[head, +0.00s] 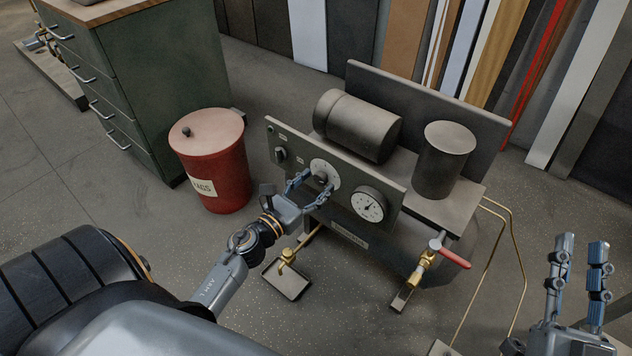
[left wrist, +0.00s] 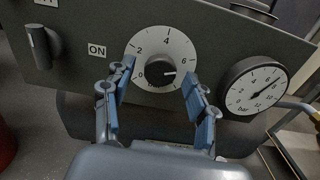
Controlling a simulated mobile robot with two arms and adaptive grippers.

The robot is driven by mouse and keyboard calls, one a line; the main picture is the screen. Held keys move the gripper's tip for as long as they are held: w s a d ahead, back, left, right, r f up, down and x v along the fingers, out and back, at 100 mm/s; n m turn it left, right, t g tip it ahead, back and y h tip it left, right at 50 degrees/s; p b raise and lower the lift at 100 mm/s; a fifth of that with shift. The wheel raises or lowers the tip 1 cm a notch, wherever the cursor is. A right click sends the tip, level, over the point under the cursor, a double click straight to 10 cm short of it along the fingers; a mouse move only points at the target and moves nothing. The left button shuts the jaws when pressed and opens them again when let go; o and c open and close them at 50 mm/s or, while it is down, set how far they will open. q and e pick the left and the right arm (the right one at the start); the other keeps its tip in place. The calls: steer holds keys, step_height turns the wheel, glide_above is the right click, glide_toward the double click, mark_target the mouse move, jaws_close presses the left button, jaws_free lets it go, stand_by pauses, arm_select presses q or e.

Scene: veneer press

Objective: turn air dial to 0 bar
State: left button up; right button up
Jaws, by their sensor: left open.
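The air dial (head: 325,174) is a round white scale with a black knob on the grey front panel of the compressor. In the left wrist view the dial (left wrist: 160,48) shows numbers, with 0 at lower left, 4 at top and 6 at right. The white mark on its knob (left wrist: 158,75) points right, just below the 6. My left gripper (head: 311,184) is open in front of the dial, one finger on each side of the knob, apparently not gripping it; its fingers (left wrist: 158,82) also show close up. My right gripper (head: 582,246) is open and empty at lower right.
A pressure gauge (head: 368,204) in bar sits right of the dial. A black switch (head: 281,155) marked ON is at left. A red-handled valve (head: 436,250), brass tap (head: 287,257), drip tray (head: 289,283) and red rag bin (head: 215,170) stand nearby.

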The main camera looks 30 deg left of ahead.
arm_select(q)
steer(key=shift+w, duration=0.45)
steer(key=shift+c, duration=0.2)
steer(key=c, duration=1.1)
